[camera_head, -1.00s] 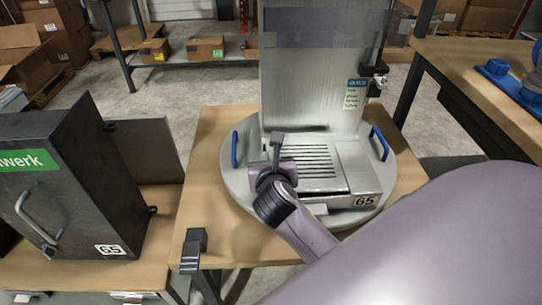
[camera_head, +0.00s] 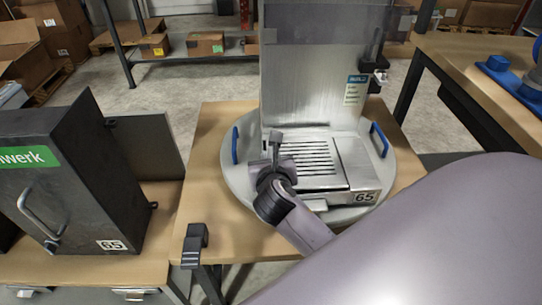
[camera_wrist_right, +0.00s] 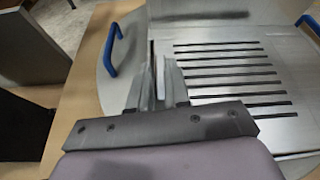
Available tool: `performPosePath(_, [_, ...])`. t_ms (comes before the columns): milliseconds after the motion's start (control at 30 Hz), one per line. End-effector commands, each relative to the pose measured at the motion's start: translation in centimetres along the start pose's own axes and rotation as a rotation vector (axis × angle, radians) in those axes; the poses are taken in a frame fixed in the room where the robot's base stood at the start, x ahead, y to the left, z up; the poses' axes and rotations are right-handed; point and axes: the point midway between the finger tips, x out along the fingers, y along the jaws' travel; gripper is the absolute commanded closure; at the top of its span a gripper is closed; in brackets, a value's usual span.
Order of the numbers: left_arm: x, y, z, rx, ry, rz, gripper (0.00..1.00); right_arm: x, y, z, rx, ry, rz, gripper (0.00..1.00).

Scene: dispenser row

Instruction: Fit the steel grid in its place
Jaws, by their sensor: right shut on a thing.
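The steel grid (camera_head: 308,158) is a slotted metal plate at the front of the steel dispenser (camera_head: 305,95); it also shows large in the wrist view (camera_wrist_right: 225,75). It appears to lie nearly flat beside the smooth steel block marked 65 (camera_head: 358,172). My right gripper (camera_head: 276,150) is at the grid's left side. In the wrist view its fingers (camera_wrist_right: 163,85) are close together, shut on the grid's left edge. The exact contact and whether the grid is fully seated are hidden by the fingers. My left gripper is not in view.
The dispenser stands on a round grey plate (camera_head: 242,190) with blue handles (camera_head: 379,140) on a wooden table (camera_head: 215,125). A dark cabinet (camera_head: 75,185) with an open door stands left. A dark bracket (camera_head: 195,245) sits at the table's front edge. My right arm covers the lower right.

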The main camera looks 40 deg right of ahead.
Motion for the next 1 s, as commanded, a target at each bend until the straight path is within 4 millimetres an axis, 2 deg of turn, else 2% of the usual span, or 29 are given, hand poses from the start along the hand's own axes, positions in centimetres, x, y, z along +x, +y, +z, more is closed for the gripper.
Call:
performPosePath(367, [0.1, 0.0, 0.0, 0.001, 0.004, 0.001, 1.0, 0.4, 0.1, -0.8, -0.001, -0.002, -0.001, 1.0])
performPosePath(400, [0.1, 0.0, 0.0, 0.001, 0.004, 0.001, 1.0, 0.3, 0.1, -0.8, 0.0, -0.003, 0.0, 0.7])
performPosePath(467, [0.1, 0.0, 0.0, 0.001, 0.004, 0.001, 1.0, 0.3, 0.1, -0.8, 0.0, -0.002, 0.0, 0.53])
performPosePath(800, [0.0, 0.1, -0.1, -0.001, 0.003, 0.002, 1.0, 0.2, 0.1, -0.8, 0.0, 0.001, 0.0, 0.53])
performPosePath(1000, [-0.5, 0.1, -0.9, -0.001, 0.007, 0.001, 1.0, -2.8, 0.1, -0.7, -0.001, 0.001, 0.002, 0.53])
